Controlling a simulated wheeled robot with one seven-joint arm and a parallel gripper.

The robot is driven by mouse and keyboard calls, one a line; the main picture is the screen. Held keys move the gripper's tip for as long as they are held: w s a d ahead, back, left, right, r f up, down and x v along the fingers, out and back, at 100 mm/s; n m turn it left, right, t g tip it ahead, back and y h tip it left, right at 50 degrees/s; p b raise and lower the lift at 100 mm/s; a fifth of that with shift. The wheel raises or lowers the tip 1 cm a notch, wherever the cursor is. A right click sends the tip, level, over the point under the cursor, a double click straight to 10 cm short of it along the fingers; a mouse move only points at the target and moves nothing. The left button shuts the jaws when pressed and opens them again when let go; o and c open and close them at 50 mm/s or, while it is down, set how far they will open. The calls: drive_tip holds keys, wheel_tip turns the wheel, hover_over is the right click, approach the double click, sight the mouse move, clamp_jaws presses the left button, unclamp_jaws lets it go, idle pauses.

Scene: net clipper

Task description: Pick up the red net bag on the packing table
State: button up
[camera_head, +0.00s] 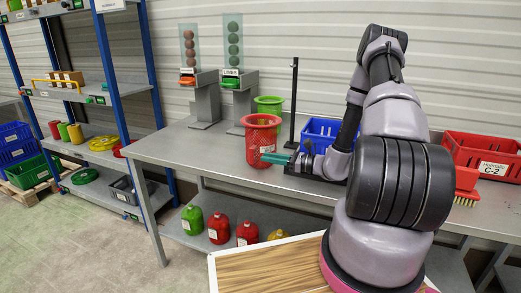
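The red net bag (259,136) is an upright, open-topped mesh tub with a wide rim, at the middle of the packing table (205,150). A pale label shows on its lower right side. My gripper (272,158), with green fingers, reaches in from the right. Its fingertips overlap the bag's lower right side in this view. I cannot tell whether they are closed on the bag or only beside it, nor whether the bag's base rests on the table.
A green net bag (269,104) stands just behind the red one. A black post (294,98) rises close to my gripper. A blue crate (321,131) and red crate (480,152) stand to the right. Two dispensers (206,98) (238,100) stand behind left. The table's left part is clear.

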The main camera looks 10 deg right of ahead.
drive_tip(key=shift+w+d+f+m+t, duration=0.1)
drive_tip(key=shift+w+f+m+t, duration=0.05)
drive_tip(key=shift+f+m+t, duration=0.2)
drive_tip(key=x, duration=1)
drive_tip(key=shift+w+f, duration=0.25)
clamp_jaws()
